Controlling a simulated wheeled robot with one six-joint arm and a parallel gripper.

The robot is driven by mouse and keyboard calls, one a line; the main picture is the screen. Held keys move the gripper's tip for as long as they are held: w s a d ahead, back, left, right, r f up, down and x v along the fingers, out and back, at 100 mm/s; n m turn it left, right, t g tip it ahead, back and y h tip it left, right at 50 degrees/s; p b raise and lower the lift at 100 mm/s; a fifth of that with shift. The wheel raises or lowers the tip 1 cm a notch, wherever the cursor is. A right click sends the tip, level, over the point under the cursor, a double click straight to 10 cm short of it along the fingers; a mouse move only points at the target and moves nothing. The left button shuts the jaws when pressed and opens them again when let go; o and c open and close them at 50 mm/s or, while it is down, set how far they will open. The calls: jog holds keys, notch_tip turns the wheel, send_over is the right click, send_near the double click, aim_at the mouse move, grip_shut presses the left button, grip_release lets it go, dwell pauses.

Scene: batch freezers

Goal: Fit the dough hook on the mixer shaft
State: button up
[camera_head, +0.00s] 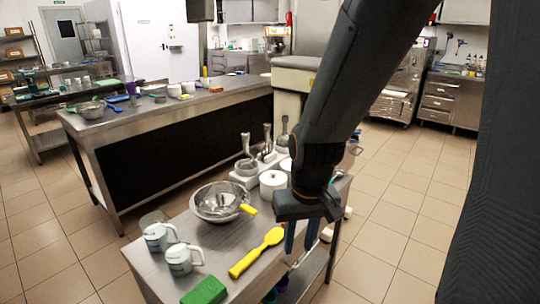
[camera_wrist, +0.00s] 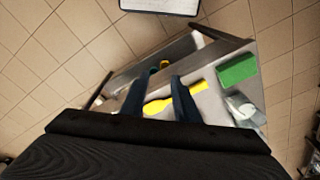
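My gripper (camera_head: 300,248) points down over the right edge of the near steel table (camera_head: 222,250). In the wrist view my gripper (camera_wrist: 158,84) has its two dark blue fingers apart, with nothing seen between them. Several metal tools (camera_head: 267,140) stand upright near the far end of the table, beyond my gripper. I cannot tell which of them, if any, is the dough hook. I cannot make out the mixer shaft for sure; my arm hides part of the scene behind it.
A long steel counter (camera_head: 150,115) stands behind. Tiled floor on the right is open.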

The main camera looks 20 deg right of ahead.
jog(key=w+a+m+y, duration=0.2)
jog(key=w+m+y, duration=0.1)
jog(key=w+m, duration=0.2)
jog(key=w+a+f+m+t+y+p, duration=0.1)
jog(key=w+a+m+y, duration=0.2)
jog(key=w+m, duration=0.3)
jog(key=w+a+f+m+y+p, duration=0.1)
jog(key=w+m+y, duration=0.3)
jog(key=w, duration=0.7)
jog(key=shift+w+a+f+m+t, duration=0.15)
jog(key=shift+a+m+t, duration=0.15)
jog(key=shift+a+m, duration=0.4)
jog(key=w+d+m+t+y, duration=0.2)
jog(key=w+d+m+t, duration=0.35)
jog(key=w, duration=0.55)
jog(key=m+t+h+p, duration=0.1)
jog(key=m+t+h, duration=0.1)
jog(key=m+t, duration=0.4)
send_near(247, 149)
jog(key=v, duration=0.5)
jog(key=shift+f, duration=0.3)
jog(key=shift+w+d+t, duration=0.1)
jog(key=shift+w+t, duration=0.05)
jog(key=shift+t, duration=0.1)
jog(key=b+x, duration=0.5)
jog(key=x, duration=0.8)
jog(key=shift+b+x, duration=0.8)
jog(key=shift+x, duration=0.35)
jog(key=shift+r, duration=0.1)
